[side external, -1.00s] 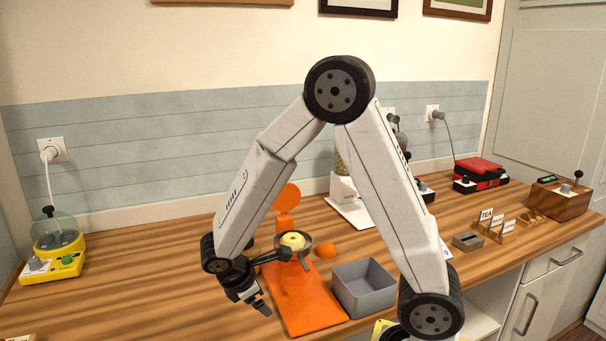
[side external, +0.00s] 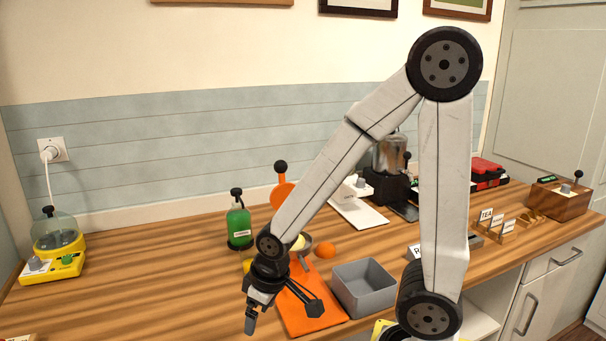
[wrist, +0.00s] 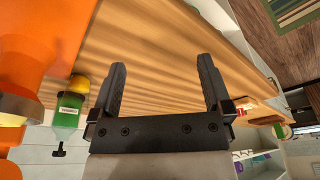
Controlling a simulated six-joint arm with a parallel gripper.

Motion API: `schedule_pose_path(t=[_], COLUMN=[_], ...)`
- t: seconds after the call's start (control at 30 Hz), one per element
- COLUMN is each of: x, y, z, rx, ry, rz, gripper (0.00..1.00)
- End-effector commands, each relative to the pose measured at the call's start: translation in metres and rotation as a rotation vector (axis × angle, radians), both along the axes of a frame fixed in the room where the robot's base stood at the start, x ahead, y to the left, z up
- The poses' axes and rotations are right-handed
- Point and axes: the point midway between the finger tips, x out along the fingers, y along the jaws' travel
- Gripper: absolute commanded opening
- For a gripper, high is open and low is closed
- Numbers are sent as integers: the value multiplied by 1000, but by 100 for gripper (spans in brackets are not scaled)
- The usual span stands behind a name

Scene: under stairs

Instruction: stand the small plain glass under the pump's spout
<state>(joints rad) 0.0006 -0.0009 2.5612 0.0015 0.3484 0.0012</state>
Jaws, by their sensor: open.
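A green bottle (side external: 239,229) with a black top and a pale label stands at the back left of the counter; it may be the pump. It also shows upside down at the left of the wrist view (wrist: 68,112). Its spout is not clear. I cannot make out a small plain glass in either view. My gripper (wrist: 163,66) is open, with bare counter between its fingers and nothing held. In the side view my gripper (side external: 254,315) hangs low near the counter's front, left of the orange board.
The orange board (side external: 312,316) and a grey open bin (side external: 364,288) stand close right of my gripper. An orange fruit (side external: 325,250) lies behind. A yellow machine with a clear dome (side external: 55,235) stands far left. The counter between is clear.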

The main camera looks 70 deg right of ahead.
Motion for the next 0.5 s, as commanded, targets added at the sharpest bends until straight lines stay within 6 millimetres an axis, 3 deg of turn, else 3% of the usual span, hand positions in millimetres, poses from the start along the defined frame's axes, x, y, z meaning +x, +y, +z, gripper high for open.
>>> schedule_pose_path(t=[0.27, 0.5], x=[0, 8], y=[0, -6], z=[0, 2], rx=[-1, 4], ry=[1, 11], rz=[3, -40], gripper=[97, 21])
